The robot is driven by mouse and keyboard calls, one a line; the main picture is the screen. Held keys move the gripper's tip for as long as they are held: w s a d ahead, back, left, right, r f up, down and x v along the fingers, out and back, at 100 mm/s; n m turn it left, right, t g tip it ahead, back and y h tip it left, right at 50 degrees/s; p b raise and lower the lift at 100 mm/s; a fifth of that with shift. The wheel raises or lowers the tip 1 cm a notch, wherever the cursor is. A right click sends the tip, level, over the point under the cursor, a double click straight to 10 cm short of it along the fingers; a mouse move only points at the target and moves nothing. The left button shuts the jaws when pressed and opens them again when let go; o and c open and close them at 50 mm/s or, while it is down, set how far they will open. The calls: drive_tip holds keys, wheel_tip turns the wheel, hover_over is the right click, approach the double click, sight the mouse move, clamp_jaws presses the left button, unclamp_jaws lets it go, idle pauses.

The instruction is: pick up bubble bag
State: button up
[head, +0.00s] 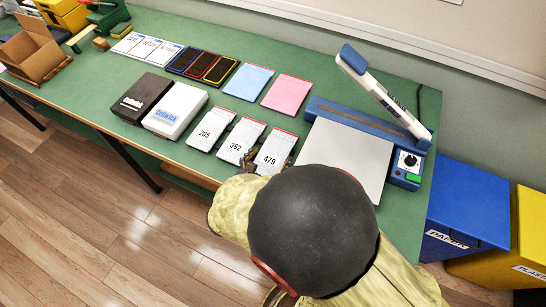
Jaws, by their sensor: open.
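Three pale numbered packets with a red edge lie in a row near the front edge of the green table: 205 (210,131), 362 (241,143) and 479 (274,152). A blue flat packet (248,83) and a pink flat packet (287,94) lie behind them. No label says which is the bubble bag, and bubble texture is too small to tell. My gripper (266,164) is open at the near end of packet 479, with dark finger parts on both sides of it. My arm hides most of the gripper, and I cannot tell whether it touches the packet.
A blue sealer (326,110) with a raised arm and a grey plate (344,158) stands at right. Black (140,98) and white (176,111) boxes lie left of the packets. Dark coloured-rim phones or trays (202,67) lie behind. Blue (465,210) and yellow (520,240) bins stand at right.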

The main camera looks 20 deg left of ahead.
drive_tip(key=shift+w+f, duration=0.1)
drive_tip(key=shift+w, duration=0.2)
drive_tip(key=shift+c, duration=0.8)
drive_tip(key=c, duration=0.9)
